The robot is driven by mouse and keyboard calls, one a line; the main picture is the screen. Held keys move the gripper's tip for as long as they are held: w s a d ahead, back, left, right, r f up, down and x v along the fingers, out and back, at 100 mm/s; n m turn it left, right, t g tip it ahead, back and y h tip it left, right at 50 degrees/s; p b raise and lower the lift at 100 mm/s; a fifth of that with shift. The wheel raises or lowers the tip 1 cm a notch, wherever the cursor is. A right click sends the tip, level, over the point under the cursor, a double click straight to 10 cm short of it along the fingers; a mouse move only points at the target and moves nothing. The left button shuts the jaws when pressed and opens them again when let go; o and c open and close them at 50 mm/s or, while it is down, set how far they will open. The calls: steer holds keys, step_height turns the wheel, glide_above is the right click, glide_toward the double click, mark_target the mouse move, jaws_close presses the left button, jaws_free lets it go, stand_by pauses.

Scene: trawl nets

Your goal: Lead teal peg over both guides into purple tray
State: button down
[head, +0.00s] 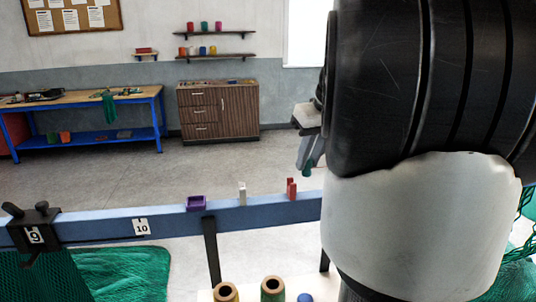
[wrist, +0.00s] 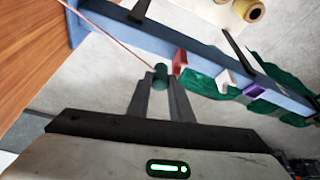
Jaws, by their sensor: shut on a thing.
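The teal peg (wrist: 160,76) is upright between the fingertips of my gripper (wrist: 161,88), which is shut on it. A thin pinkish line runs from the peg to the upper left in the wrist view. In the head view the peg (head: 307,169) hangs above and just right of the red guide (head: 291,188), apart from it. The white guide (head: 241,194) stands left of the red one, and the purple tray (head: 196,203) is farther left. All three sit on the blue beam (head: 170,221). The wrist view also shows the red guide (wrist: 180,62), white guide (wrist: 224,76) and purple tray (wrist: 254,90).
A black clamp (head: 33,228) sits at the beam's left end, near a number 10 tag (head: 141,226). Green netting (head: 120,272) hangs below. Spools (head: 272,289) stand in front. My arm hides the right side of the head view. Space above the beam is clear leftward.

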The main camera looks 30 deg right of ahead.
steer(key=shift+w+a, duration=2.05)
steer(key=shift+a, duration=4.3)
steer(key=shift+w+a, duration=2.05)
steer(key=shift+a, duration=4.25)
steer(key=shift+f+b, duration=2)
steer(key=shift+f, duration=0.4)
steer(key=shift+f, duration=0.25)
steer(key=c, duration=1.5)
jaws_free()
steer(key=shift+r, duration=0.1)
steer(key=p+v, duration=0.2)
steer(key=v, duration=1.5)
steer(key=shift+r, duration=0.2)
